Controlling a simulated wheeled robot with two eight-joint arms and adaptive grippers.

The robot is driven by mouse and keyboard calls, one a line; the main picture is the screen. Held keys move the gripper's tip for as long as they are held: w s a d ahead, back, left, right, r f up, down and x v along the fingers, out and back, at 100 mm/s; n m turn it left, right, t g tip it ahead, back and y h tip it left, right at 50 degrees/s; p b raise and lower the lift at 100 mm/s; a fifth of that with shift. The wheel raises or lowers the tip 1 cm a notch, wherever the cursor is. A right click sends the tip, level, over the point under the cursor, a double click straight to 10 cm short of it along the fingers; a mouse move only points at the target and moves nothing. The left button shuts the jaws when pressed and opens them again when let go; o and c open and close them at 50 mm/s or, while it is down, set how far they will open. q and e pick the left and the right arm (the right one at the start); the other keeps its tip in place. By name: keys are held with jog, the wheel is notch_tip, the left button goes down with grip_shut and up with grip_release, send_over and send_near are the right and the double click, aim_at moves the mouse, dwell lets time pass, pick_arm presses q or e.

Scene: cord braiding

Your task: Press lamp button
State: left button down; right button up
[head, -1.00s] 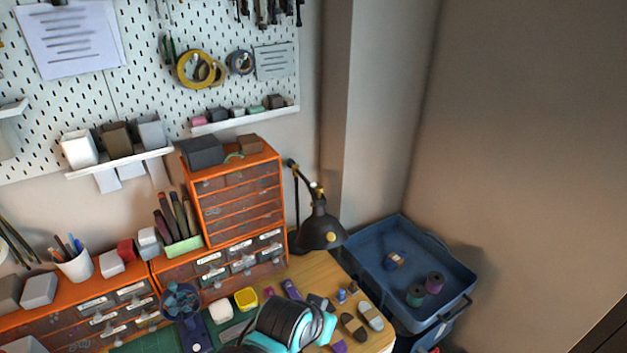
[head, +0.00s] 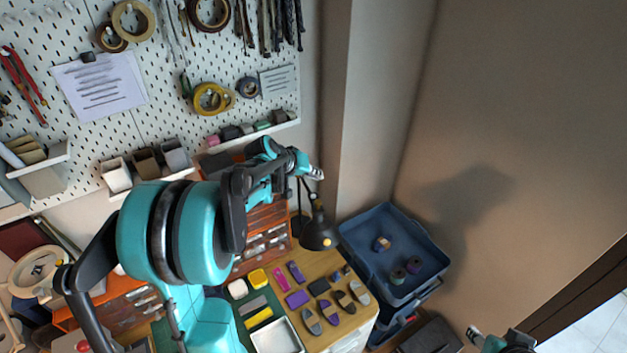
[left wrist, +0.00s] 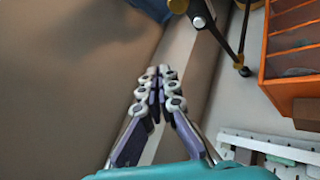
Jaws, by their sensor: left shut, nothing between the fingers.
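The black desk lamp (head: 320,237) stands at the right back of the wooden desk, beside the orange drawer cabinet. A small yellow round spot shows on its shade; I cannot tell whether it is the button. Its arms also show at the top of the left wrist view (left wrist: 241,36), with a pale round disc on one of them. My left gripper (head: 319,173) is shut and empty, above the lamp shade near the upper end of the lamp. Its closed fingers (left wrist: 159,78) appear apart from the lamp. My right gripper (head: 473,332) shows only partly at the lower right.
The orange drawer cabinet (left wrist: 285,60) stands close beside the lamp. A pegboard (head: 150,90) with tools covers the back wall. A blue bin (head: 415,285) sits right of the desk. Small parts and a white tray (head: 277,337) lie on the desk.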

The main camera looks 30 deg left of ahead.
pick_arm(q)
jog(key=shift+w+a+r+p, duration=0.25)
jog(key=shift+w+a, duration=0.15)
jog(key=shift+a, duration=0.15)
jog(key=shift+w+a+r+p, duration=0.1)
jog(key=shift+w+a+p, duration=0.2)
jog(key=shift+a, duration=0.25)
pick_arm(e)
notch_tip(320, 180, up, 2)
pick_arm(q)
jog(key=b, duration=0.6)
send_over(312, 196)
notch_tip(312, 196, down, 8)
jog(key=shift+s+r, duration=0.1)
jog(key=shift+f, duration=0.5)
pick_arm(e)
notch_tip(312, 196, down, 6)
jog(key=shift+f, duration=0.1)
pick_arm(q)
jog(key=shift+f+b, duration=0.35)
jog(key=shift+b, duration=0.25)
pick_arm(e)
jog(key=shift+f, duration=0.45)
